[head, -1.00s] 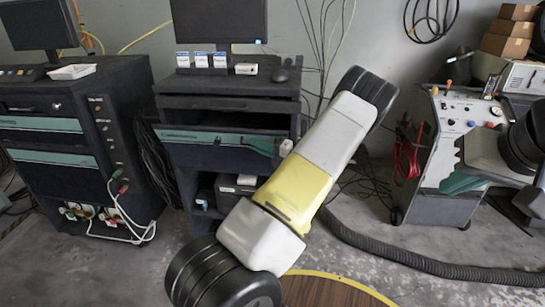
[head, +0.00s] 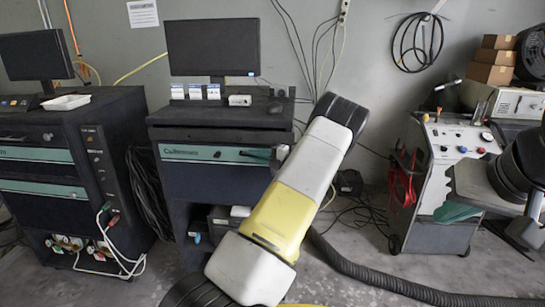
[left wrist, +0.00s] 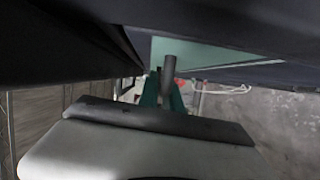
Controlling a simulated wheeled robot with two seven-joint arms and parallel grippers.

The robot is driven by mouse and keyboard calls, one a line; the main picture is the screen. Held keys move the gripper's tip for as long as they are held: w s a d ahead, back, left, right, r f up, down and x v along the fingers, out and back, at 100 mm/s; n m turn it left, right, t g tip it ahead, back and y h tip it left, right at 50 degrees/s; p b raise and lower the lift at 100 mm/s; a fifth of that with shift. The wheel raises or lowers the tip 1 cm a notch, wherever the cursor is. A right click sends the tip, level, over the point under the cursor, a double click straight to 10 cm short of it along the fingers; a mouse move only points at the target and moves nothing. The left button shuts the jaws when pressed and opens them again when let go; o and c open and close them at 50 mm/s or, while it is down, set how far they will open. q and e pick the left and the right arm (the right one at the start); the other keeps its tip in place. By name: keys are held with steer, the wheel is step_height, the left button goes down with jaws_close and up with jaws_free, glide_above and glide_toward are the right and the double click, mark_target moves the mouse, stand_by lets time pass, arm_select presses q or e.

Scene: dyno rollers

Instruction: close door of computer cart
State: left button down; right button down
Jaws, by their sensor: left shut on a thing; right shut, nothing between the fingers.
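The computer cart (head: 225,117) is the dark cart with a monitor at centre-left in the head view. Its door (head: 205,175) is a dark panel with a teal strip. The door stands nearly upright just below the cart top, and I see no clear open gap above it. My left gripper (head: 261,155) is at the door's right end, shut on the door handle (left wrist: 168,72), a dark rod between its green fingers in the left wrist view. My arm hides part of the cart's right side. My right gripper (head: 452,213) is shut and empty at the right.
A similar dark cart (head: 85,165) stands at the left. A grey control cabinet (head: 455,170) stands at the right, behind my right gripper. A black hose (head: 375,278) runs across the floor. Cables hang between the two dark carts.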

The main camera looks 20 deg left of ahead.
arm_select(q)
steer(key=shift+w+r, duration=0.15)
steer(key=shift+w, duration=0.05)
steer(key=c, duration=1.5)
jaws_free()
steer(key=d, duration=0.5)
steer(key=s+d, duration=0.1)
steer(key=d, duration=0.1)
steer(key=shift+s+d, duration=0.1)
steer(key=shift+d, duration=0.25)
